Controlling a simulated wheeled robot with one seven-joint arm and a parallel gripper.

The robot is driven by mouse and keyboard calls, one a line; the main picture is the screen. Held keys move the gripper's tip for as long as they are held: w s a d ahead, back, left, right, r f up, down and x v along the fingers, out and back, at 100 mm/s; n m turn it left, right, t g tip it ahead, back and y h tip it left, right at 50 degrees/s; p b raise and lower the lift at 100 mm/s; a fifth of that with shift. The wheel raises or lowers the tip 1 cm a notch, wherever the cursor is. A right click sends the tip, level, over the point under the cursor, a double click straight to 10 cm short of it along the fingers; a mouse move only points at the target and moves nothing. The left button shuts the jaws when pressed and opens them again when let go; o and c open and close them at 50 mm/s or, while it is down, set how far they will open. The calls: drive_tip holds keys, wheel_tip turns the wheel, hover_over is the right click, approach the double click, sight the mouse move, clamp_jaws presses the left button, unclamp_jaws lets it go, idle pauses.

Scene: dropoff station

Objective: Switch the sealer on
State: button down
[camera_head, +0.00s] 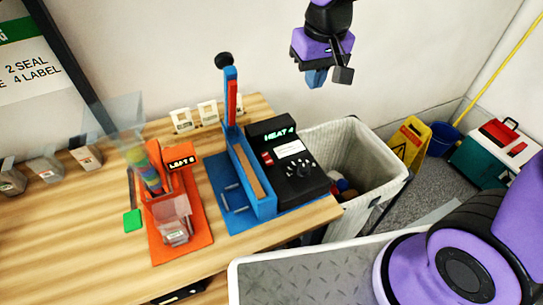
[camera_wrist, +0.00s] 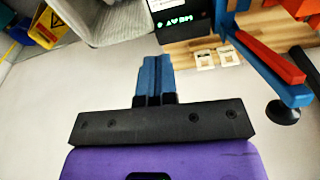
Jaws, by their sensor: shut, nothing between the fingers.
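The sealer (camera_head: 243,172) is a blue machine on a blue base at the right end of the wooden table. Its blue lever with a red strip (camera_head: 232,98) and black knob stands raised. Beside it is its black control box (camera_head: 308,181), with a green lit display reading "HEAT 4", a red switch (camera_head: 267,159), a white label and dark knobs. I cannot tell the switch's position. The lever (camera_wrist: 268,62) and part of the box (camera_wrist: 180,18) also show in the wrist view. My gripper (camera_head: 316,78) is shut and empty, in the air above and behind the box, touching nothing.
An orange dispenser (camera_head: 205,238) with a clear hopper stands left of the sealer. Small white cards (camera_head: 207,112) stand behind it. A white bin (camera_head: 392,165) is right of the table. A yellow floor sign (camera_head: 409,143) and a green toolbox (camera_head: 485,160) stand farther right.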

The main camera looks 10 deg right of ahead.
drive_tip(key=n+g, duration=0.1)
drive_tip(key=g, duration=0.1)
hover_over(272, 163)
wheel_tip(272, 163, down, 10)
drive_tip(key=r, duration=0.1)
drive_tip(key=shift+a+f, duration=0.1)
drive_tip(key=shift+f, duration=0.15)
drive_tip(key=shift+f, duration=0.1)
wheel_tip(272, 163, down, 14)
drive_tip(key=shift+r, duration=0.1)
idle(0.5)
drive_tip(key=shift+s+f, duration=0.15)
drive_tip(key=shift+f, duration=0.05)
drive_tip(key=shift+r, duration=0.8)
